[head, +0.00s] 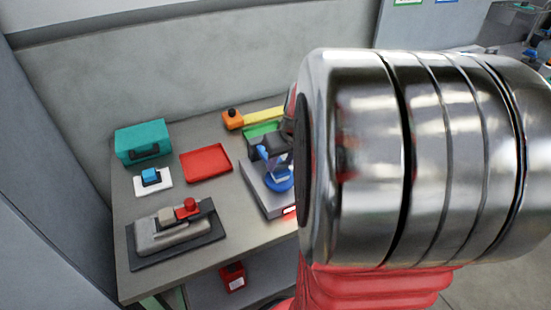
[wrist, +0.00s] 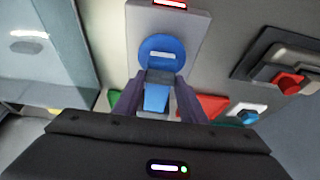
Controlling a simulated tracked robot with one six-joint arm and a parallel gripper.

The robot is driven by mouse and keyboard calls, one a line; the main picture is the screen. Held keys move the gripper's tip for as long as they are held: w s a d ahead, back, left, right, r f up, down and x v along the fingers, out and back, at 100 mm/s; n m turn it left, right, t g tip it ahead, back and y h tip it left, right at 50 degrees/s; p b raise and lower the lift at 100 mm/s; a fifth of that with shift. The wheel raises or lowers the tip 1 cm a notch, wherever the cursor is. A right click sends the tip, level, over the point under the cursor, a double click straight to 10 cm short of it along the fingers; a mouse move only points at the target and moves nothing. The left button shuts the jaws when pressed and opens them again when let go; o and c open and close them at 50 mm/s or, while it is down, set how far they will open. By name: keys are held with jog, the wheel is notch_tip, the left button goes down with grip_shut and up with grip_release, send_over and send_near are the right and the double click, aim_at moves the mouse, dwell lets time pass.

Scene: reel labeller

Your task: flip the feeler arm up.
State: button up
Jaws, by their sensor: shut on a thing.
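The reel labeller (head: 262,198) is a pale grey box near the table's right side, with a red light on its front. It also shows in the wrist view (wrist: 188,22). A blue reel disc (wrist: 162,50) with a white label lies on it. The blue feeler arm (wrist: 155,98) shows between the fingers of my gripper (wrist: 158,88), close to the disc, with a grey block at its end. My gripper is shut on the feeler arm. In the head view my own arm hides the labeller's right side, and the feeler arm's exact tilt is hard to tell.
A red tray (head: 206,165), a teal case (head: 143,142), a blue button on a white plate (head: 153,187) and a grey device with a red knob (head: 187,207) stand left of the labeller. A yellow-orange tool (head: 262,117) lies behind.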

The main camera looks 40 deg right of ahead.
grip_shut()
jog(key=shift+a, duration=0.15)
